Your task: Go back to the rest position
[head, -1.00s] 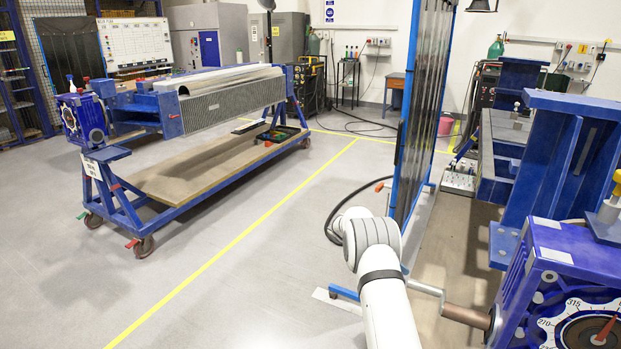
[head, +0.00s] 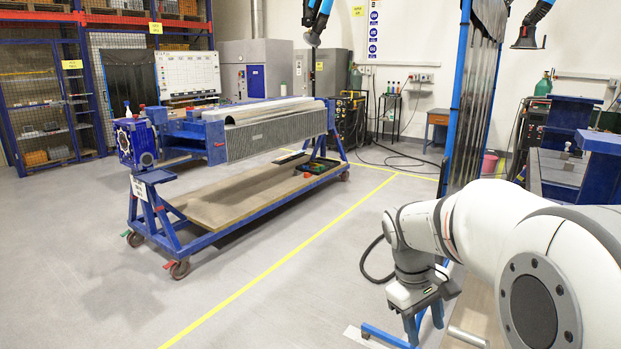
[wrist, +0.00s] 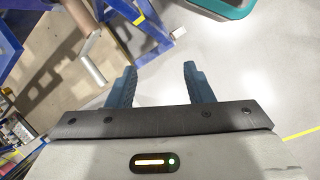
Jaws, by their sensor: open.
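My gripper (wrist: 157,85) is open and empty in the wrist view. Its two blue-grey fingers stand apart with grey floor between and beyond them. In the head view my white arm fills the lower right, bent, with the wrist pointing down in front of the blue-framed curtain (head: 478,95).
Blue jig frames (head: 600,170) stand at right behind my arm. The floor between trolley and arm is clear. A teal-edged object (wrist: 225,8) shows in the wrist view.

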